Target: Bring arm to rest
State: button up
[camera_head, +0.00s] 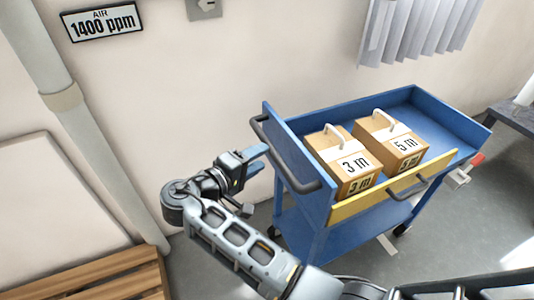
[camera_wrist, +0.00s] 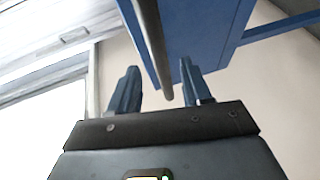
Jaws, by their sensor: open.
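My gripper (camera_head: 258,161) is open and empty at the left of the blue cart (camera_head: 288,139), close to the cart's dark push handle (camera_head: 285,160). In the wrist view, my gripper (camera_wrist: 160,68) has its two blue fingers spread apart. The grey handle bar (camera_wrist: 150,45) shows between them in the picture, with the cart's blue side (camera_wrist: 205,35) behind. The fingers are not closed on the bar. I cannot tell how far apart in depth they are. My arm reaches up from the bottom of the head view, bent at the wrist.
Two boxes, marked 3 m (camera_head: 340,163) and 5 m (camera_head: 393,146), stand in the cart's top tray. A yellow panel (camera_head: 360,202) closes its front. A wooden slatted piece (camera_head: 110,278) is at lower left, beside a pipe (camera_head: 85,140). A wall sign (camera_head: 102,22) reads AIR 1400 ppm.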

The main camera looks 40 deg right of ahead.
jog(key=shift+v, duration=1.15)
